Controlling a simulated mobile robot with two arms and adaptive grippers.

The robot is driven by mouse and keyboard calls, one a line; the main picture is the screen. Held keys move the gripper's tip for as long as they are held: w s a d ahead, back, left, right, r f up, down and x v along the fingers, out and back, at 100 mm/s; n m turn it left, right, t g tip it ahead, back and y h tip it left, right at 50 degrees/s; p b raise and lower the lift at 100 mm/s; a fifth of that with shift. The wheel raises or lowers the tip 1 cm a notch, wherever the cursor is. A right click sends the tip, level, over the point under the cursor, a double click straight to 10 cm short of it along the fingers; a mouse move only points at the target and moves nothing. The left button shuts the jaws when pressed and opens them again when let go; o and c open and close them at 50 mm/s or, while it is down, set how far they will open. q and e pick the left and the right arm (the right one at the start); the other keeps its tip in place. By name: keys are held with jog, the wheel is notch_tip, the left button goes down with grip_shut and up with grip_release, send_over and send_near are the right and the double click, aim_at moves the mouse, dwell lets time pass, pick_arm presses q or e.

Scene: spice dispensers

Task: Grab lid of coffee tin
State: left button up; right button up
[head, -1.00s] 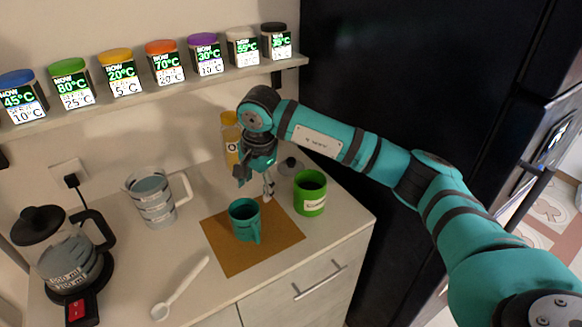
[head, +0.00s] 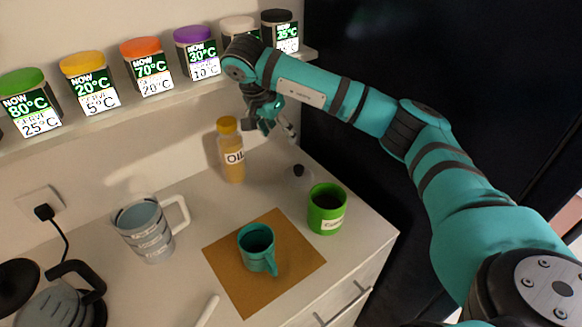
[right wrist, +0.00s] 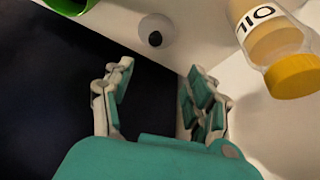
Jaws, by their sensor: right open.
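The lid (head: 298,174), a pale disc with a dark round knob, lies on the counter behind the green coffee tin (head: 327,212), which stands uncovered with dark contents. In the right wrist view the lid (right wrist: 155,38) is at the top, beyond the fingertips and between their directions; part of the green tin (right wrist: 70,4) shows at the top left. My right gripper (head: 277,122) is open and empty, in the air above the back of the counter, higher than the lid and apart from it. Its spread fingers also show in the right wrist view (right wrist: 160,70). My left gripper is out of view.
An oil bottle (head: 231,155) stands left of the lid, near the wall. A teal mug (head: 257,250) stands on a brown mat (head: 225,268). A glass jug (head: 148,235) is further left. A shelf (head: 180,95) of jars runs above. A dark tall surface borders the right.

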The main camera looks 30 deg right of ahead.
jog(key=p, duration=0.2)
send_near(298, 167)
jog(key=p+x, duration=0.1)
jog(key=x, duration=0.3)
jog(key=shift+a+f, duration=0.1)
jog(key=shift+f, duration=0.05)
jog(key=shift+d+f+p, duration=0.2)
jog(key=shift+f+p, duration=0.1)
jog(key=p+x, duration=0.1)
jog(key=x, duration=0.2)
jog(key=shift+d+f, duration=0.25)
jog(key=shift+f, duration=0.05)
jog(key=shift+w+d+f, duration=0.1)
jog(key=shift+f, duration=0.2)
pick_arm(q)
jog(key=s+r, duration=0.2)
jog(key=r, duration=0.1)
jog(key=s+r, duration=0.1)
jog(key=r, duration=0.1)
pick_arm(e)
grip_shut()
